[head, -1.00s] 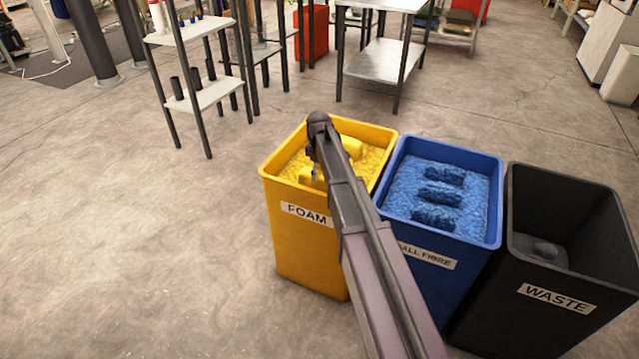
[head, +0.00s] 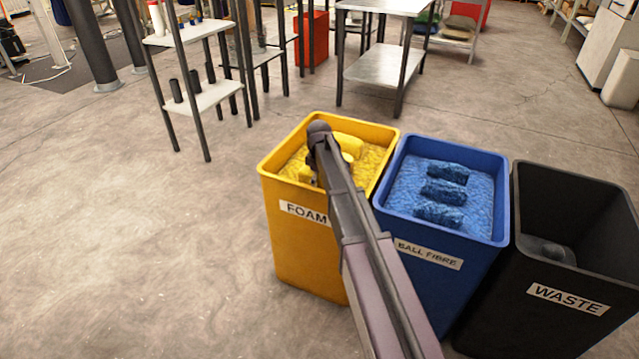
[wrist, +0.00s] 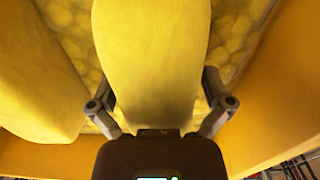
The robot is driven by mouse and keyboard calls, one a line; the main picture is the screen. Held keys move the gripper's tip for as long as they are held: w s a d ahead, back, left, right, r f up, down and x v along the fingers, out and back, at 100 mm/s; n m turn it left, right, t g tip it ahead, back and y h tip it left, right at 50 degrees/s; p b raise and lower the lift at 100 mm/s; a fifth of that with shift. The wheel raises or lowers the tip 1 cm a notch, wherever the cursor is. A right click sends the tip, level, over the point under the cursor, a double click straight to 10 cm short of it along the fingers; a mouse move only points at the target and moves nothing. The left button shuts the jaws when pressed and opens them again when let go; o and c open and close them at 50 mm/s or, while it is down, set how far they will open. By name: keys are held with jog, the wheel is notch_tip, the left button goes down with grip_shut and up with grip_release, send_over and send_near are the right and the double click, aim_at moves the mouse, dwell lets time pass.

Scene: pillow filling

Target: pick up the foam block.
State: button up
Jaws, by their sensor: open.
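The yellow bin labelled FOAM (head: 300,247) stands left of the other bins, filled with yellow foam. A yellow foam block (wrist: 152,60) lies between the open fingers of my gripper (wrist: 160,100) in the wrist view, with a finger on each side. I cannot tell whether the fingers touch it. A second foam block (wrist: 35,85) lies to the left in the wrist view. In the head view, a foam block (head: 349,145) shows beyond my arm inside the bin. My arm hides the gripper and part of the bin there.
A blue BALL FIBRE bin (head: 412,285) with several blue pieces stands right of the yellow bin. A black WASTE bin (head: 540,330) is at the far right. The yellow bin's wall (wrist: 275,105) is close to the gripper's right. Open floor lies to the left.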

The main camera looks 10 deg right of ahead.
dwell(0.4)
jog(key=c, duration=1)
jog(key=shift+r, duration=0.1)
notch_tip(320, 180, up, 10)
jog(key=p, duration=1)
